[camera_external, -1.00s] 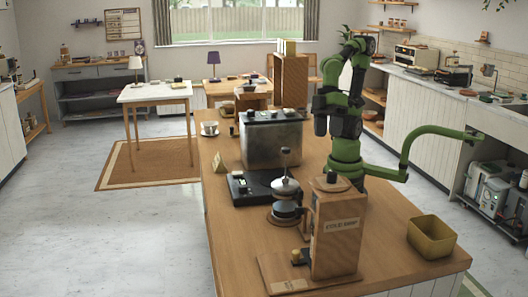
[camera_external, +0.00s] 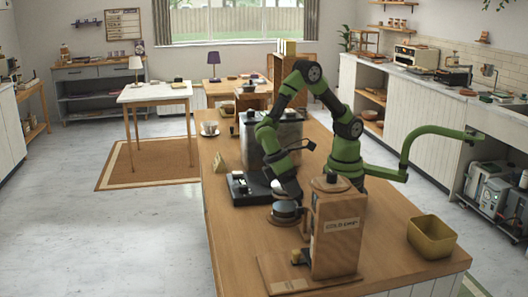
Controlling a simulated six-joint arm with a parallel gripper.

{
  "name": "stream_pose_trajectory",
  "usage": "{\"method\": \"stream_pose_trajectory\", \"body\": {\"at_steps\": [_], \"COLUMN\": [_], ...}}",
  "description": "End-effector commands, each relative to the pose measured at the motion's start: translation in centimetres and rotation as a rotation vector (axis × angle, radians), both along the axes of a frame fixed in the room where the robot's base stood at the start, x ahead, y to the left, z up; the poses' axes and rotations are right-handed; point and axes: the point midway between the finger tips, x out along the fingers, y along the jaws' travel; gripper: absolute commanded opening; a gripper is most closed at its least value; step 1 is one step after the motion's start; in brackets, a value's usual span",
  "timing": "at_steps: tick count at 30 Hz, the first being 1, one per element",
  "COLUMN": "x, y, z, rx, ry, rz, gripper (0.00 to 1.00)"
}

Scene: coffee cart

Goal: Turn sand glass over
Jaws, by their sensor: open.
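I cannot make out a sand glass in this view; it may be hidden or too small to tell. My gripper (camera_external: 291,190) points down at the middle of the wooden counter (camera_external: 405,215), just above or beside a glass-and-metal pot (camera_external: 286,213). Its fingers are small and dark here, and I see nothing held between them. I cannot tell whether it touches the pot.
A tall wooden dispenser box (camera_external: 338,232) stands right in front of the pot. A black flat device (camera_external: 243,190) and a large metal machine (camera_external: 256,152) are behind it. A yellow bin (camera_external: 431,237) sits at the right; counter between box and bin is clear.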

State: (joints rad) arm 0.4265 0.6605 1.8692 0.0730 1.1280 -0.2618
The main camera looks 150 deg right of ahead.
Motion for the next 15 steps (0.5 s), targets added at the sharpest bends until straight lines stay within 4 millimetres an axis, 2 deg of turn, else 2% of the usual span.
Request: {"method": "stream_pose_trajectory", "body": {"at_steps": [3, 7, 15], "x": [-0.5, -0.8, -1.0], "y": [1.0, 1.9, 2.6], "z": [-2.2, -4.2, -5.9], "rx": [0.002, 0.001, -0.001], "ry": [0.006, 0.006, 0.001], "rz": [0.001, 0.000, -0.001], "gripper": [0.52, 0.52, 0.52]}}
